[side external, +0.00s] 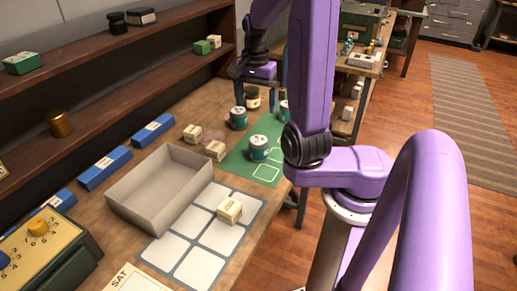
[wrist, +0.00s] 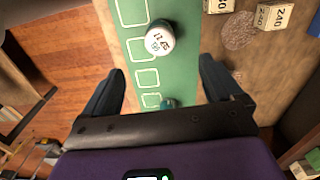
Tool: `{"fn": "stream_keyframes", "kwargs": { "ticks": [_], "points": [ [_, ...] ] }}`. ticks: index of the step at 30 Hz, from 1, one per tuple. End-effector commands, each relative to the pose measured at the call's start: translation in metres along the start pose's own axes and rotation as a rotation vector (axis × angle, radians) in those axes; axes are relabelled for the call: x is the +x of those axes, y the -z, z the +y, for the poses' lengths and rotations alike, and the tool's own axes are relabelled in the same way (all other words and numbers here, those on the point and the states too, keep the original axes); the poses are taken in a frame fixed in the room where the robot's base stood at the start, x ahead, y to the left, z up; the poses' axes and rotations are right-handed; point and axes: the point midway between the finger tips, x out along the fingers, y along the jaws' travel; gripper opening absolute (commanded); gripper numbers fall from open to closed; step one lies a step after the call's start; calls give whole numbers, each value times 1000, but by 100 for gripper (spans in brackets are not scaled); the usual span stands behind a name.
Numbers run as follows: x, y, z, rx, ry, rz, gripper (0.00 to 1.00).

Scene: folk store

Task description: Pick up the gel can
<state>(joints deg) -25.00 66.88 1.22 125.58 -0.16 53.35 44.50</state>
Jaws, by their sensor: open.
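Several teal cans with white lids stand on and near the green mat: one at the front of the mat (side external: 259,148), one at its left edge (side external: 238,118), and one partly hidden behind my arm (side external: 284,106). I cannot tell which is the gel can. In the wrist view, one white-lidded can (wrist: 159,38) stands upright beyond my fingertips, and a teal object (wrist: 167,103) shows between my fingers, partly hidden by the gripper body. My gripper (wrist: 162,66) is open and empty above the green mat (wrist: 182,75); it also shows in the side view (side external: 260,88).
Small cream boxes (side external: 215,150) and a grey open tray (side external: 122,205) lie nearer the camera. A white-squared mat (side external: 196,236) holds one cream box. Shelves (side external: 100,97) line the left; the table edge drops off at right.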

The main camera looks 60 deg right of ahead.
Motion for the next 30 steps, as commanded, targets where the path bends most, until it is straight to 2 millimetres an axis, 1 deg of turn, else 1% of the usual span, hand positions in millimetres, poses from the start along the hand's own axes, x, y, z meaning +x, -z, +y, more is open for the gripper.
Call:
{"fn": "stream_keyframes", "kwargs": {
  "ticks": [2,5,12,21,27,30],
  "points": [
    [2,1,2,14,-1,-1,93],
    [11,1,2,18,-2,-2,93],
    [53,0,3,16,-6,-6,93],
    [99,1,3,16,-4,-4,93],
    [118,2,3,16,-2,-2,93],
    [122,2,2,16,0,0,93]
  ]
}}
